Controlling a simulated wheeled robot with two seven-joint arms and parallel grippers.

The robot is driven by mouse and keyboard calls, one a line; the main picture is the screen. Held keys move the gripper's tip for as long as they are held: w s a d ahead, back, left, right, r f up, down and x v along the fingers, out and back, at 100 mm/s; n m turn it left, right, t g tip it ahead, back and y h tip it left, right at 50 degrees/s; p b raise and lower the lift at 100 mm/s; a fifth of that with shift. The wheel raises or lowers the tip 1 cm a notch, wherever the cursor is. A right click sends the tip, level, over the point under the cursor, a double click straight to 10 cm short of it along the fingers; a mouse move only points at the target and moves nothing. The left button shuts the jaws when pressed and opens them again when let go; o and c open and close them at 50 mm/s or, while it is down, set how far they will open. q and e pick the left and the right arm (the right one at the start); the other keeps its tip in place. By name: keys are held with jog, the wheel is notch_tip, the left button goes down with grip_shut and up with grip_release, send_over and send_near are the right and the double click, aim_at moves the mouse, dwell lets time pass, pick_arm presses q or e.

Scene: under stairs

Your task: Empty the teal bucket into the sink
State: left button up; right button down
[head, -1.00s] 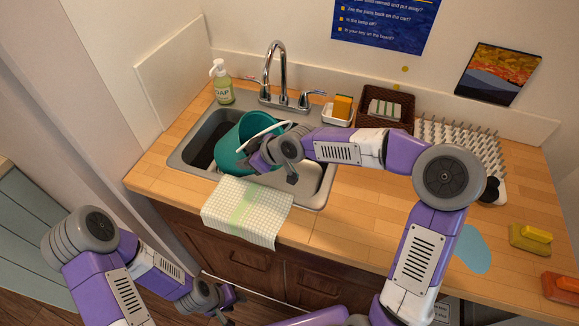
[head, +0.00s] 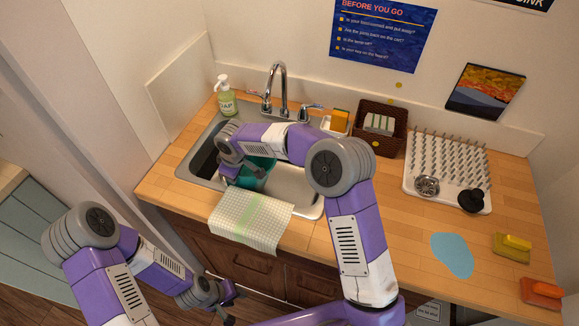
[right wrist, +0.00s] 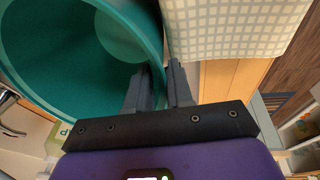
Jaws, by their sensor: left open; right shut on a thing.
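The teal bucket (head: 262,172) is in the sink (head: 302,190), mostly hidden behind my right arm. My right gripper (head: 236,166) is at the bucket. In the right wrist view the gripper (right wrist: 161,88) is shut on the bucket's rim, with one finger inside the wall and one outside. That view looks into the bucket (right wrist: 70,75); its visible inner wall and round bottom look bare. The bucket's exact tilt cannot be told. My left gripper (head: 228,304) is open and empty, low in front of the cabinet.
A faucet (head: 283,85) and a soap bottle (head: 226,100) stand behind the sink. A checked towel (head: 250,220) hangs over its front edge. A wicker basket (head: 380,127), a drying rack (head: 445,165) and a blue puddle (head: 452,254) are to the right on the counter.

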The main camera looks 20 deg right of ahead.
jog(key=shift+w+a+r, duration=0.1)
jog(key=shift+a+r, duration=0.1)
jog(key=shift+f, duration=0.2)
jog(key=w+a+g+h+p, duration=0.1)
jog(key=p, duration=0.3)
jog(key=shift+a+h, duration=0.15)
jog(key=shift+h, duration=0.15)
jog(key=shift+f, duration=0.3)
jog(key=shift+r, duration=0.45)
notch_tip(320, 180, up, 3)
jog(key=shift+r+p, duration=0.15)
jog(key=shift+p, duration=0.95)
pick_arm(q)
notch_tip(320, 180, up, 7)
jog(key=shift+r, duration=0.2)
